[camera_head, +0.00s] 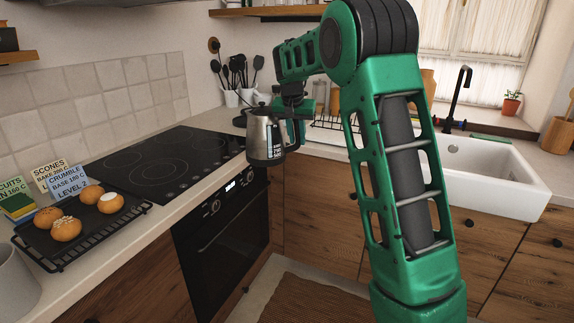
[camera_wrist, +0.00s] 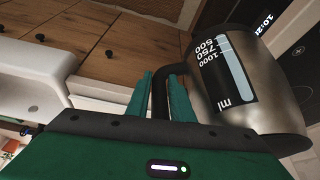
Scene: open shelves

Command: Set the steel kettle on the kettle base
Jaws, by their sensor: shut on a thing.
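The steel kettle (camera_head: 262,136) hangs upright in front of the counter edge, near the corner by the oven. It also fills the right of the wrist view (camera_wrist: 255,95), with its black volume scale showing. My gripper (camera_head: 296,132) is shut on the kettle's black handle; in the wrist view the green fingers (camera_wrist: 163,98) sit on both sides of the handle. A dark, low, round thing (camera_head: 239,121) on the counter just left of the kettle looks like the kettle base. It is partly hidden by the kettle.
A black cooktop (camera_head: 165,163) lies left of the kettle, above the oven (camera_head: 225,225). A dish rack (camera_head: 335,122) and a white sink (camera_head: 480,170) are to the right. A tray of buns (camera_head: 75,225) sits at lower left.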

